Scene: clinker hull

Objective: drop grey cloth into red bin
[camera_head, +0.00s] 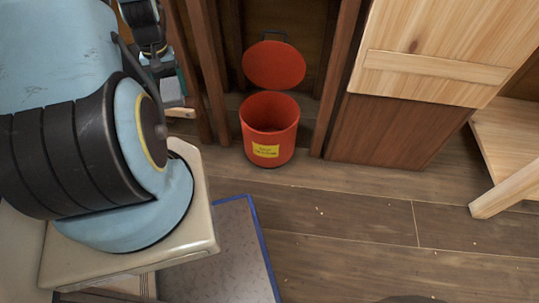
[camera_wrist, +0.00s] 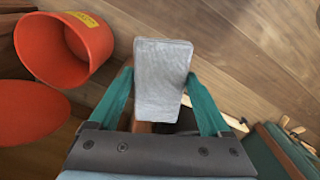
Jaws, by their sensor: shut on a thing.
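The red bin (camera_head: 287,143) stands upright on the floor in the head view, with a yellow label on its front. Its round red lid (camera_head: 273,65) is swung up behind, so the bin is open. In the wrist view the bin (camera_wrist: 97,42) is at the upper left, its lid (camera_wrist: 28,112) below it. My gripper (camera_wrist: 160,88) is shut on the grey cloth (camera_wrist: 163,62), a pale folded block between the teal fingers. In the head view my gripper (camera_head: 172,90) is left of the bin, apart from it.
Wooden posts (camera_head: 207,70) flank the bin, close on its left and right. A wooden cabinet (camera_head: 400,130) stands to the right, with a pale wooden bench (camera_head: 505,150) beyond. A blue-edged grey mat (camera_head: 238,250) lies in front. The plank floor right of the mat is mostly clear.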

